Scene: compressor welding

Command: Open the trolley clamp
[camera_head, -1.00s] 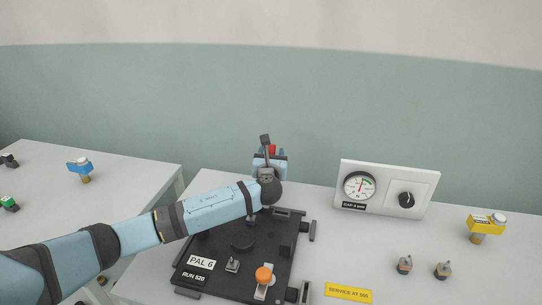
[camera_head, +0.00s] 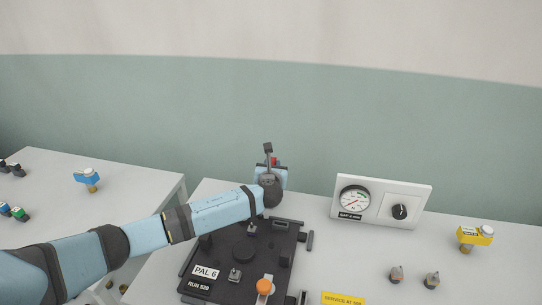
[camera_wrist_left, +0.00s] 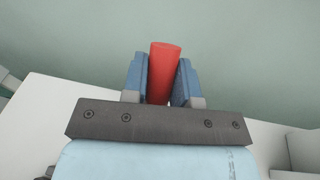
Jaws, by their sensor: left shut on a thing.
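My left gripper (camera_head: 272,168) is raised at the back of the table, beyond the far edge of the black plate. In the left wrist view its two blue fingers (camera_wrist_left: 161,82) are shut on a red handle (camera_wrist_left: 164,72), a plain round bar standing up between them. In the head view only a bit of red (camera_head: 275,160) shows at the fingers; the gripper hides the rest. What the handle joins to, and the clamp's own body, cannot be seen. My right gripper is not in view.
The black plate (camera_head: 226,258), labelled PAL 6, carries small fittings and an orange-knobbed part (camera_head: 264,286). A gauge panel (camera_head: 381,202) stands to the right. A yellow-topped part (camera_head: 475,236) and two small fittings stand farther right. A second table (camera_head: 130,190) is at left.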

